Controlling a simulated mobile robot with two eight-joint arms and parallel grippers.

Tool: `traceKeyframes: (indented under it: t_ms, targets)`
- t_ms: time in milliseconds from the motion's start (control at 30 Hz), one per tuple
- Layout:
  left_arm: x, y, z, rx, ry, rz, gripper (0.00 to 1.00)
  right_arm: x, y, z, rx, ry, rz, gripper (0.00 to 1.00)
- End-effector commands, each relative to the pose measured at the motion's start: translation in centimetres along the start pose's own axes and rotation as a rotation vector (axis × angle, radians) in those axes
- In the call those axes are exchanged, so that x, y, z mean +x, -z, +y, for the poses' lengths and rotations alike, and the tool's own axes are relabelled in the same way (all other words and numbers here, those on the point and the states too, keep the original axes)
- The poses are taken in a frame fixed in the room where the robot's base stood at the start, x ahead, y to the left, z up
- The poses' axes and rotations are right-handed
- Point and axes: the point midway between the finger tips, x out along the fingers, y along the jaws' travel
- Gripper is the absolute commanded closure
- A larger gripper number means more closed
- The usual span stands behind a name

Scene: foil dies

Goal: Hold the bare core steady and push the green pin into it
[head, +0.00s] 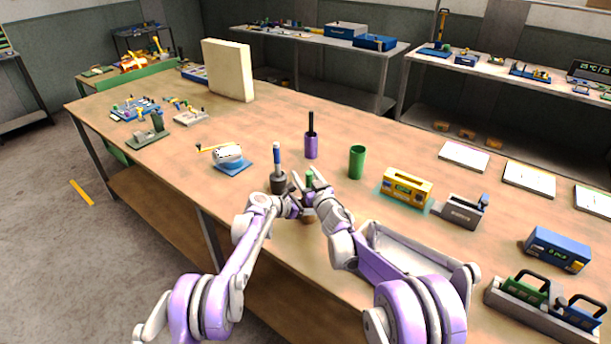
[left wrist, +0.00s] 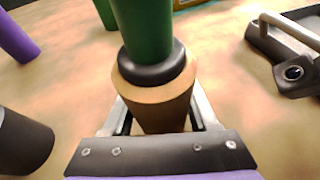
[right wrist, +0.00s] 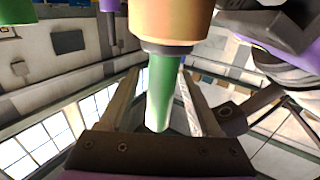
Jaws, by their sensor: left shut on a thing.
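The bare core (left wrist: 155,108) is a tan cylinder, upright, between the fingers of my left gripper (left wrist: 162,118), which is shut on it. The green pin (left wrist: 143,30) stands above the core, with a black collar at the core's top; how deep it sits is hidden. In the right wrist view the pin (right wrist: 160,95) is between the fingers of my right gripper (right wrist: 160,100), with gaps beside it, so that gripper looks open around it. In the head view the pin (head: 309,179) rises between both grippers, and only the core's lower part (head: 308,218) shows.
A dark holder with a blue-and-white rod (head: 277,182) stands close to the left. A purple cylinder (head: 311,147) and a green cylinder (head: 357,162) stand behind. A grey tray (head: 410,245) and a yellow device (head: 406,187) lie to the right. The table's front edge is near.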

Motion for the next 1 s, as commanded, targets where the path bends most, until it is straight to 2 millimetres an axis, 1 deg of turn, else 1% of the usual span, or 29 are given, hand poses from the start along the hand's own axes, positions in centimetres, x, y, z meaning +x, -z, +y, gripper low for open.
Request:
traceKeyframes:
  t_ms: [233, 367, 467, 700, 800, 900, 1000]
  targets:
    - [0.0, 0.0, 0.0, 0.000, 0.000, 0.000, 0.97, -0.1, 0.0, 0.0, 0.000, 0.000, 0.000, 0.37]
    - [0.0, 0.0, 0.0, 0.000, 0.000, 0.000, 0.97, -0.9, 0.0, 0.1, 0.000, -0.001, 0.000, 0.37]
    - [0.0, 0.0, 0.0, 0.000, 0.000, 0.000, 0.97, -2.6, 0.0, 0.1, 0.000, -0.002, 0.000, 0.37]
    - [0.0, 0.0, 0.0, 0.000, 0.000, 0.000, 0.97, -7.8, 0.0, 0.1, -0.001, -0.001, 0.000, 0.37]
    - [0.0, 0.0, 0.0, 0.000, 0.000, 0.000, 0.97, -9.6, 0.0, 0.1, -0.001, -0.002, 0.000, 0.37]
    - [0.0, 0.0, 0.0, 0.000, 0.000, 0.000, 0.97, -10.9, 0.0, 0.1, 0.000, -0.001, 0.000, 0.37]
    - [0.0, 0.0, 0.0, 0.000, 0.000, 0.000, 0.97, -11.7, 0.0, 0.0, 0.000, 0.000, 0.000, 0.37]
